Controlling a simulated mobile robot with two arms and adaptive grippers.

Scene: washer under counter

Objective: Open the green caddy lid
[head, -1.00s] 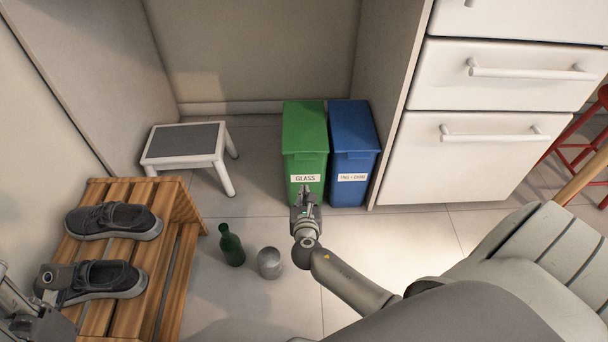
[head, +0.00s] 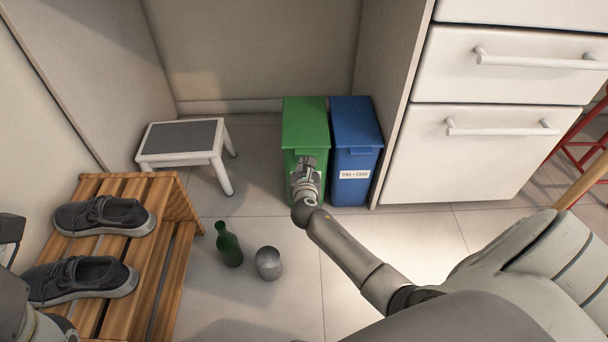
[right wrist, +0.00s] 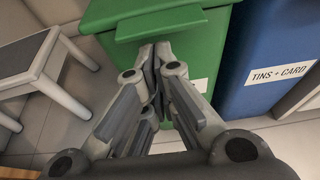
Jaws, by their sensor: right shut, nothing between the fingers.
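The green caddy (head: 292,165) stands on the floor against the back, left of a blue caddy. Its green lid (head: 305,120) is down, with a lip along the front edge. In the right wrist view the lid's front lip (right wrist: 172,24) is just above my fingertips. My right gripper (head: 307,163) is shut and empty at the caddy's front, just below the lip, and covers the caddy's label. It also shows in the right wrist view (right wrist: 156,50). I cannot tell whether the fingertips touch the caddy. Part of my left arm shows at the left edge; its fingers are not visible.
The blue caddy (head: 355,150) stands close on the right, beside white drawers (head: 480,150). A step stool (head: 180,140) stands to the left. A green bottle (head: 229,246) and a metal can (head: 268,263) stand on the floor. A wooden rack (head: 170,225) holds shoes.

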